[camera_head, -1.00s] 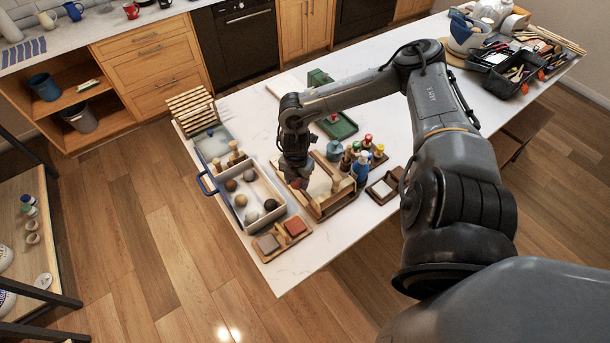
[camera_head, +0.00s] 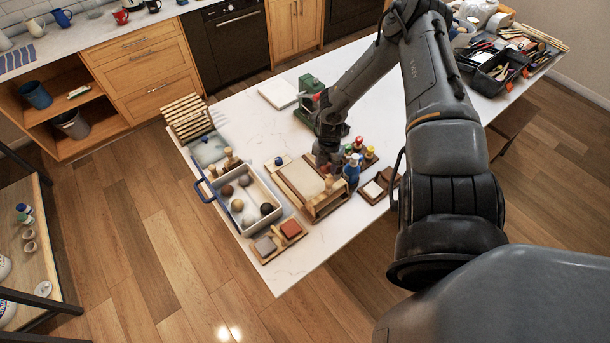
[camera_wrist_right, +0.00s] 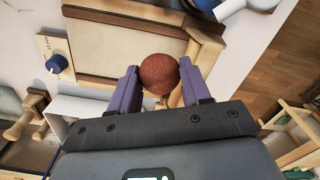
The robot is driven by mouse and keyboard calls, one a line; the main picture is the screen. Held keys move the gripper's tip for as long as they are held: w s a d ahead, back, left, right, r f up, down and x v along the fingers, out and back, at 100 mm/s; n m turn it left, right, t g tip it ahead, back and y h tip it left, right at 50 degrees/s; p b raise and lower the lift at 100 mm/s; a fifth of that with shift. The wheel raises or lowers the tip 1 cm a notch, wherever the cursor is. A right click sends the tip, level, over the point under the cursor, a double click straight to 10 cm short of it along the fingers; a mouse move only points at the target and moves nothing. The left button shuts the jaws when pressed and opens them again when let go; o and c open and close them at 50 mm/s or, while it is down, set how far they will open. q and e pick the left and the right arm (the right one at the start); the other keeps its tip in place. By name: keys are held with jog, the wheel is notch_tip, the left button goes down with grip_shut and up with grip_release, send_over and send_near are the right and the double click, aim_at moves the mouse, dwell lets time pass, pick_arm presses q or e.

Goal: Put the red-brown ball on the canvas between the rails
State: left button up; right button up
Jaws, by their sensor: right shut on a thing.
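My right gripper (camera_head: 327,168) is shut on the red-brown ball (camera_wrist_right: 159,73), which sits between its two purple-grey fingers in the right wrist view. The gripper is above the right end of this frame, near a wooden rail (camera_wrist_right: 203,45). I cannot tell the ball's height over the canvas. My left gripper is not in view.
A white tray (camera_head: 251,198) with several balls stands left of the canvas frame. Several coloured bottles (camera_head: 352,172) stand close to the gripper's right. A blue knob (camera_wrist_right: 57,65) sits by the frame. The table's front edge is near.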

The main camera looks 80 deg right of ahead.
jog(key=b, duration=0.4)
send_over(305, 179)
jog(key=f, duration=0.4)
jog(key=shift+s+a+f, duration=0.15)
jog(key=shift+s+f, duration=0.15)
jog(key=shift+s, duration=0.1)
jog(key=shift+w+f+b, duration=0.1)
jog(key=shift+w+b, duration=0.3)
jog(key=shift+b, duration=0.1)
jog(key=shift+f+b, duration=0.6)
jog(key=shift+f, duration=1.3)
jog(key=shift+f, duration=0.1)
jog(key=o, duration=1.1)
notch_tip(305, 179, up, 12)
jog(key=p, duration=0.3)
jog(key=shift+p, duration=0.4)
